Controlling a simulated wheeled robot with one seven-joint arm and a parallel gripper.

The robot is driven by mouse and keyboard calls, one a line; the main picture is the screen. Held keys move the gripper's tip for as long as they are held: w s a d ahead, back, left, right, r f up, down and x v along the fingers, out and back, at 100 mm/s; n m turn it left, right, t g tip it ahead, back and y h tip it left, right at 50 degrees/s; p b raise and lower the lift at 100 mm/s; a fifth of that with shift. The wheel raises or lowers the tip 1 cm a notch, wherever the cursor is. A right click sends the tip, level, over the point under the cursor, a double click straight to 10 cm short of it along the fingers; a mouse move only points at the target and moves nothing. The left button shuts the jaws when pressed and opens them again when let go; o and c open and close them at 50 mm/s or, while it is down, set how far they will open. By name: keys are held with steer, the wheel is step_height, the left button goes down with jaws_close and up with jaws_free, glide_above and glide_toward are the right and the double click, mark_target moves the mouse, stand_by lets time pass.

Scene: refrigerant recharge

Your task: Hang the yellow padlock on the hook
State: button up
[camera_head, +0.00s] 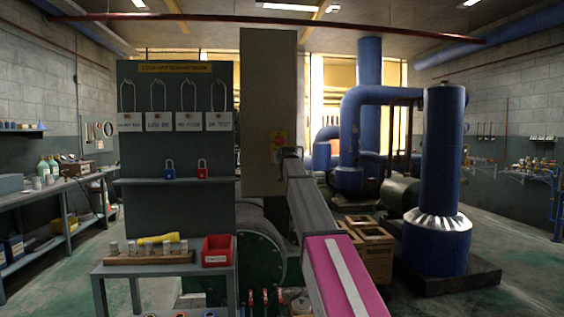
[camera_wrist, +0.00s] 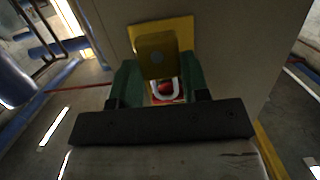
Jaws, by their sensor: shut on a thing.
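The yellow padlock (camera_wrist: 156,52) is held between the green fingers of my gripper (camera_wrist: 158,82) in the wrist view. Its pale U-shaped shackle (camera_wrist: 164,97) shows below the body, with something red visible through it. Behind the padlock is a yellow plate (camera_wrist: 188,28) on a tall grey-brown panel (camera_wrist: 232,45). In the head view my gripper (camera_head: 291,152) is at the panel, beside a yellow sign with a red mark (camera_head: 278,140). I cannot make out the hook in either view, nor tell whether the shackle touches anything.
A dark lockout board (camera_head: 147,98) stands left of the panel, with several hanging tags and a shelf holding blue (camera_head: 170,169) and red (camera_head: 202,169) padlocks. A small table (camera_head: 105,271) below carries a red bin (camera_head: 217,250). Wooden crates (camera_head: 371,240) stand right of my arm.

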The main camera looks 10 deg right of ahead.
steer(key=shift+w+f, duration=0.2)
steer(key=shift+w, duration=0.55)
steer(key=shift+w+f, duration=0.15)
steer(key=shift+w, duration=0.65)
steer(key=shift+w+f, duration=0.2)
steer(key=shift+w, duration=0.55)
steer(key=o, duration=0.9)
